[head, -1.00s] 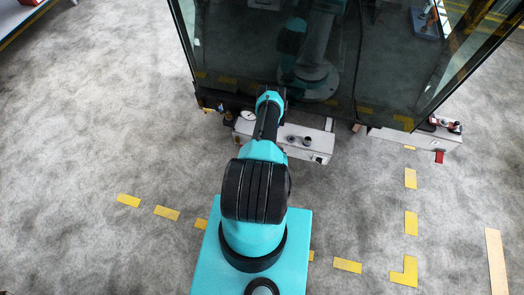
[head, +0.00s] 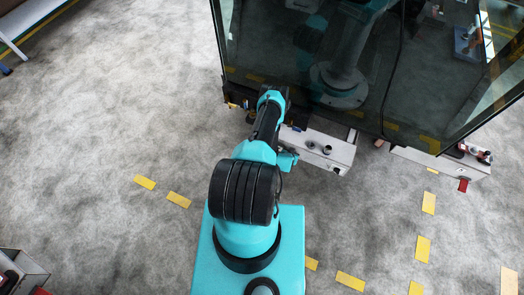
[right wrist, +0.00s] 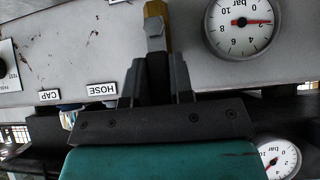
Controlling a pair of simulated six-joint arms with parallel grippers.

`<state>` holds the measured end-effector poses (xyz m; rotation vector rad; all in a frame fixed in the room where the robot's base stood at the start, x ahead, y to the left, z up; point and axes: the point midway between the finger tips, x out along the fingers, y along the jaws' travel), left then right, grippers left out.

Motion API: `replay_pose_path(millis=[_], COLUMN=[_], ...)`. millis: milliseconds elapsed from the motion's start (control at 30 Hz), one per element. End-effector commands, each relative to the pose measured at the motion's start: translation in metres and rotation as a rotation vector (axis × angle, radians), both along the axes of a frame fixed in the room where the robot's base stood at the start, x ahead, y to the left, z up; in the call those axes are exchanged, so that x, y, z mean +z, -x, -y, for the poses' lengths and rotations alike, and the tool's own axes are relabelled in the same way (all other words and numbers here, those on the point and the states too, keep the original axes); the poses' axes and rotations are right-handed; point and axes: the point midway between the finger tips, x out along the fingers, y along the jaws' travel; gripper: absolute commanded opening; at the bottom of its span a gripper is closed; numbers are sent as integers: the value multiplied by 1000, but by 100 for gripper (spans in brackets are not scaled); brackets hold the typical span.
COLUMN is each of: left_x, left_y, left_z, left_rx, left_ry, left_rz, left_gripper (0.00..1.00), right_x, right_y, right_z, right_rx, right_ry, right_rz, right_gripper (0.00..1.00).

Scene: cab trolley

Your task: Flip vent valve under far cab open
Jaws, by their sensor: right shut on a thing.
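The glass-walled cab (head: 310,60) stands at the top of the head view, with white panel boxes (head: 318,148) under its front edge. My one visible arm reaches to the left end of these boxes; its gripper is hidden there. The handle's lower part is hidden between the fingers. My left gripper is in neither view.
A round gauge (right wrist: 242,24) sits right of the handle and a second gauge (right wrist: 279,160) is at the lower right. Upside-down HOSE (right wrist: 102,89) and CAP (right wrist: 49,97) labels lie left. Yellow floor dashes (head: 178,200) cross the open grey floor.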

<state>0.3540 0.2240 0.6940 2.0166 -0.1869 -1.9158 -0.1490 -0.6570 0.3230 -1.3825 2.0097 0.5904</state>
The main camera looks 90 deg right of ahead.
Motion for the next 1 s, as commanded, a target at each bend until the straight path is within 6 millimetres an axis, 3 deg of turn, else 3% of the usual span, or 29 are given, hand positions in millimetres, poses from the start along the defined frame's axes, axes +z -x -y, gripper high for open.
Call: replay_pose_path(millis=[133,167,400,767,1000], left_x=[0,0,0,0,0], left_y=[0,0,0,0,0], left_z=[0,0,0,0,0], left_rx=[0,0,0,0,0], left_ry=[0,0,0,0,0], left_rz=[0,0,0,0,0], left_gripper=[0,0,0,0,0], right_x=[1,1,0,3,19], right_y=[0,0,0,-1,-7], right_z=[2,2,1,-2,-17], right_rx=[5,5,3,3,3], right_ry=[3,3,2,0,-1], right_rz=[-2,-2,-1,0,0], right_gripper=[0,24,47,47,47])
